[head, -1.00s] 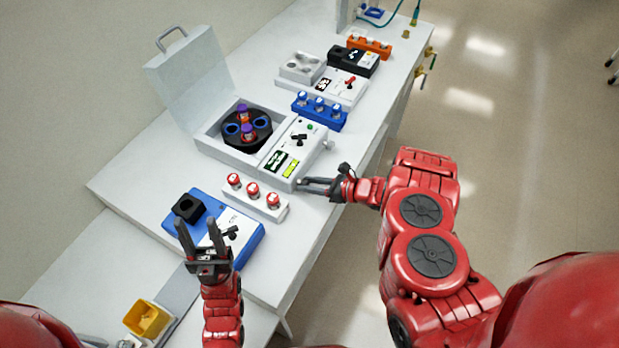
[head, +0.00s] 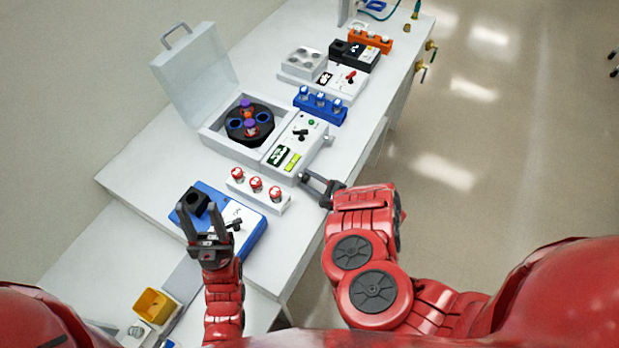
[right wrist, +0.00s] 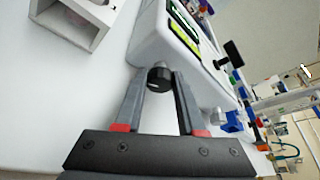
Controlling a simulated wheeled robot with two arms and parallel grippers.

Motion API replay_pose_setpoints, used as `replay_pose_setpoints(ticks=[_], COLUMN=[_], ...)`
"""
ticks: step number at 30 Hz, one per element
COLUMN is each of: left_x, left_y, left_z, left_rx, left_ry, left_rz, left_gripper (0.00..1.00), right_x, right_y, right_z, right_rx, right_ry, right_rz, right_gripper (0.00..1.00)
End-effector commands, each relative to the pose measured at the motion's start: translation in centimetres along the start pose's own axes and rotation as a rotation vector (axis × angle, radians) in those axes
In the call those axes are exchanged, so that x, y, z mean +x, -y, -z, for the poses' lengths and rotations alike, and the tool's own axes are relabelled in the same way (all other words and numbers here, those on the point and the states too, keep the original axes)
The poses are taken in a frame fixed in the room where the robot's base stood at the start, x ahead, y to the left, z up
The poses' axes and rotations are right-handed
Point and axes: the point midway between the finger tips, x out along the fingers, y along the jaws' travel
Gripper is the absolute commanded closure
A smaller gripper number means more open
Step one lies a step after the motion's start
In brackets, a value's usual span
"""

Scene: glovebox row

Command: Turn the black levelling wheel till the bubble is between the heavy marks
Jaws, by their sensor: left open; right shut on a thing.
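The black levelling wheel (right wrist: 159,78) sticks out low on the front of the white centrifuge-like machine (head: 213,141). My right gripper (right wrist: 160,80) is shut on it, a finger on each side. In the head view the right gripper (head: 304,179) is at the machine's front corner, and the wheel cannot be made out there. A yellow-green strip (head: 292,162), perhaps the level window, lies on the panel and also shows in the right wrist view (right wrist: 185,41); no bubble or marks can be read. My left gripper (head: 201,212) is open and empty above the blue device (head: 253,232).
A white rack (head: 285,208) with red-capped vials stands between the blue device and the machine. A blue rack (head: 335,117) and further devices stand beyond. A yellow bin (head: 153,306) is at lower left. The machine's lid (head: 195,75) is raised.

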Motion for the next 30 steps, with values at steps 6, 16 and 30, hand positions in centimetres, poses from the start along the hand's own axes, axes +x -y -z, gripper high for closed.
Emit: replay_pose_setpoints(ticks=[6, 16, 30], left_x=[0.28, 0.37, 0.37], left_y=[0.01, 0.02, 0.02], left_z=[0.05, 0.06, 0.06], left_rx=[0.000, 0.000, 0.000], left_ry=[0.000, 0.000, 0.000], left_rz=[0.000, 0.000, 0.000], left_gripper=[0.50, 0.50, 0.50], right_x=[-0.09, -0.02, 0.00], right_y=[-0.08, -0.10, -0.10], right_z=[0.02, 0.00, -0.01], right_rx=[-0.097, -0.153, -0.154], right_ry=[0.001, 0.002, 0.002], right_rz=[0.041, 0.065, 0.066], right_gripper=[1.00, 1.00, 0.49])
